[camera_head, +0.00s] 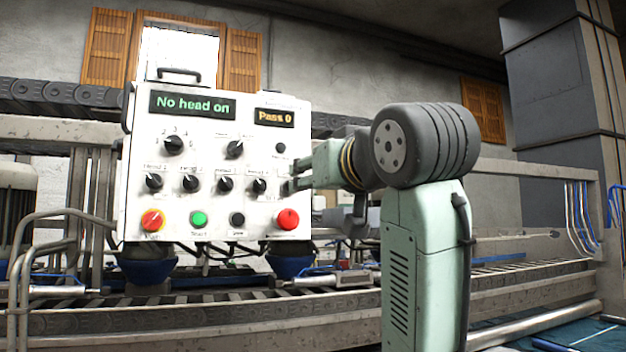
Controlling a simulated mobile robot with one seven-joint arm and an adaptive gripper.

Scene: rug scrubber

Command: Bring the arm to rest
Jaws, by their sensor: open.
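My gripper (296,182) is at the right edge of a white control panel (213,212), near its lower right knobs. Its grey-green finger parts show from the side, and the jaws are open with nothing seen between them. My arm's thick wrist joint and pale green link hide what lies behind them. I cannot tell whether the fingertips touch the panel. The panel's left display (192,105) reads "No head on" and its right display (274,117) reads "Pass 0".
The panel carries several black knobs, a green button (198,218), a red button (288,219) and a red knob on yellow (152,220). A roller conveyor frame (190,316) runs below and behind. A grey column (555,90) stands at right, with blue and white hoses (580,215).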

